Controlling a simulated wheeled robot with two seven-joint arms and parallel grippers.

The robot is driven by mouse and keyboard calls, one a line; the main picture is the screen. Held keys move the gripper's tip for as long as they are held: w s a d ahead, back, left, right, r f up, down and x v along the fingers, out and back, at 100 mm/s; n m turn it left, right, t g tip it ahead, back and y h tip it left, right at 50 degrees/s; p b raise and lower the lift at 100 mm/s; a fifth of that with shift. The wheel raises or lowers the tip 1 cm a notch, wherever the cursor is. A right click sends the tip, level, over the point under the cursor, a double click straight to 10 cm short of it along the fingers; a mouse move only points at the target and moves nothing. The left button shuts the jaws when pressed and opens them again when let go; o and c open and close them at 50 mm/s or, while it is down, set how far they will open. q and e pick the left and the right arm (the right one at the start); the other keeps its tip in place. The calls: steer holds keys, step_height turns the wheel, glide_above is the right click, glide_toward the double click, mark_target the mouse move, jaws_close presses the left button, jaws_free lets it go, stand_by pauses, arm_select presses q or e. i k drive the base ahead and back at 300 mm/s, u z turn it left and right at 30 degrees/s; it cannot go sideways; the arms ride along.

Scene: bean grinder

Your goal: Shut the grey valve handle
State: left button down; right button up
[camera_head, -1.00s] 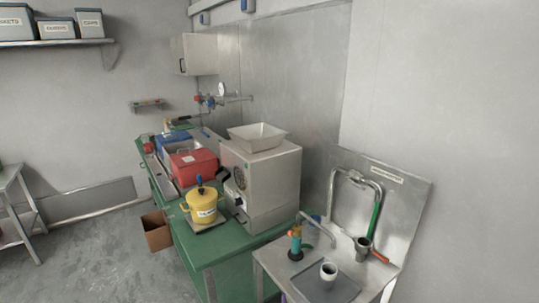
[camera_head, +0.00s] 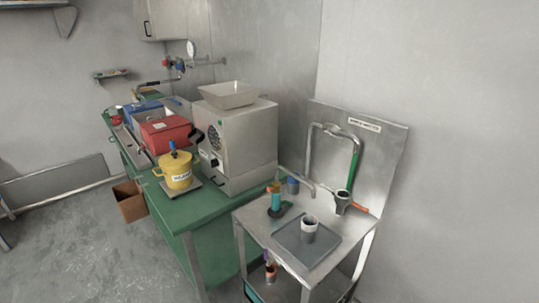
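Neither of my grippers is in view. A pipe run (camera_head: 205,62) with a round gauge (camera_head: 191,48) is on the back wall above the far end of the green bench. A red valve part (camera_head: 167,61) and a blue valve part (camera_head: 180,67) sit on it. These parts are small and far off. I cannot pick out a grey valve handle for certain, nor tell its position.
A grey grinder (camera_head: 236,143) with a hopper, a yellow pot (camera_head: 179,177) and a red box (camera_head: 166,134) stand on the green bench (camera_head: 190,212). A metal sink table (camera_head: 262,222) holds a cup (camera_head: 309,229). Open floor (camera_head: 75,225) lies at left.

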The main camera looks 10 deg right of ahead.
mark_target(335, 137)
steer(key=z, duration=0.1)
steer(key=k, duration=0.45)
steer(key=z, duration=1.4)
steer(key=i, duration=0.75)
steer(key=u, duration=0.7)
steer(key=i, duration=0.5)
steer(key=u, duration=0.45)
